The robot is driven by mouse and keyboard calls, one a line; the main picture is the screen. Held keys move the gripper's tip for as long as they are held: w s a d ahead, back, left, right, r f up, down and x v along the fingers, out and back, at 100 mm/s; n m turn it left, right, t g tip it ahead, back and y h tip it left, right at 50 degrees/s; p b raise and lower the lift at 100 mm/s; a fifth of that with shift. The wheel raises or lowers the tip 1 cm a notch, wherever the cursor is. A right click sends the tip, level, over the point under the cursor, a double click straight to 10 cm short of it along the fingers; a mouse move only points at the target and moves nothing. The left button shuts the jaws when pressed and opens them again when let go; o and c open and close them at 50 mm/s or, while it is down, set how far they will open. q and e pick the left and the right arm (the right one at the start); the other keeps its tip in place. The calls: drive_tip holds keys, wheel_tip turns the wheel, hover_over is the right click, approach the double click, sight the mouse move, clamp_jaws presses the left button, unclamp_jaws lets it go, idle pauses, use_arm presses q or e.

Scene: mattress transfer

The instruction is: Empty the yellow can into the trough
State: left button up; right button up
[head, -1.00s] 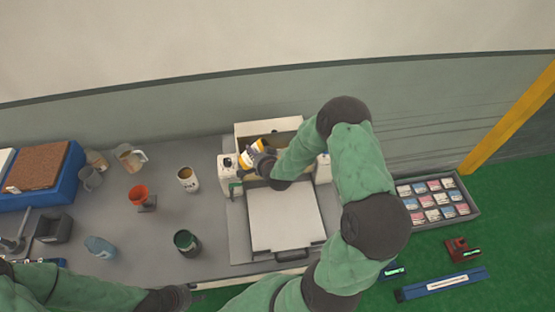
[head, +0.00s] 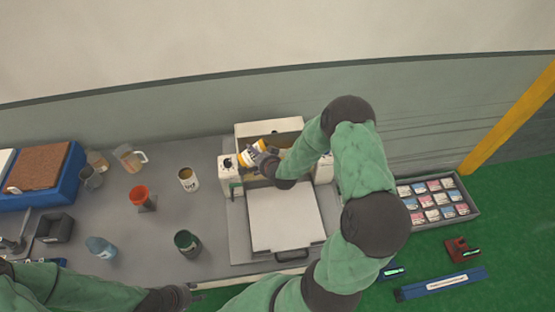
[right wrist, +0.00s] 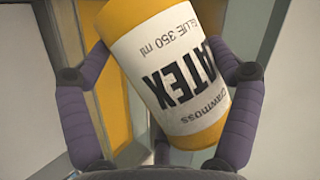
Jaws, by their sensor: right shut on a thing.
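The yellow can (head: 251,155), with a white label, is held tilted over the trough (head: 286,139) at the back of the white machine. In the right wrist view the can (right wrist: 168,75) shows a label with "LATEX" and "350 ml". My right gripper (head: 266,161) is shut on the can, one finger on each side. The can's mouth and any pouring stream are hidden. A yellow surface shows behind the can in the right wrist view. My left gripper (head: 190,298) is low at the bottom edge, away from the can; its fingers are too small to read.
A white flat plate (head: 285,216) lies in front of the trough. Left of it stand a white can (head: 188,179), a dark green can (head: 187,243), an orange-topped cup (head: 141,197) and a clear jug (head: 131,158). A card tray (head: 437,201) is at right.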

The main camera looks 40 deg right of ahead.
drive_tip(key=shift+r, duration=0.25)
drive_tip(key=shift+f+m+t+y, duration=0.35)
drive_tip(key=shift+m+t+y, duration=0.05)
drive_tip(key=shift+m+y, duration=0.3)
idle(0.6)
drive_tip(key=shift+s+d+f+m+t+y+b, duration=0.2)
drive_tip(key=shift+d+f+m+t+y+b, duration=0.15)
drive_tip(key=shift+d+m+y+b, duration=0.2)
idle(1.5)
drive_tip(key=shift+d+f+m+t+y+b, duration=0.25)
drive_tip(key=shift+f+m+t+y+b, duration=0.1)
drive_tip(key=shift+f+m+y+b, duration=0.3)
idle(2.2)
drive_tip(key=shift+w+a+r+n+h+p, duration=0.1)
drive_tip(key=shift+a+r+n+h+p, duration=0.15)
drive_tip(key=shift+r+n+p, duration=0.35)
drive_tip(key=shift+r+g+h, duration=0.3)
drive_tip(key=shift+g+h, duration=0.1)
drive_tip(key=shift+h, duration=0.05)
drive_tip(key=shift+a+n+p, duration=0.2)
drive_tip(key=shift+n+p, duration=0.1)
drive_tip(key=shift+p, duration=0.05)
drive_tip(key=shift+f, duration=0.1)
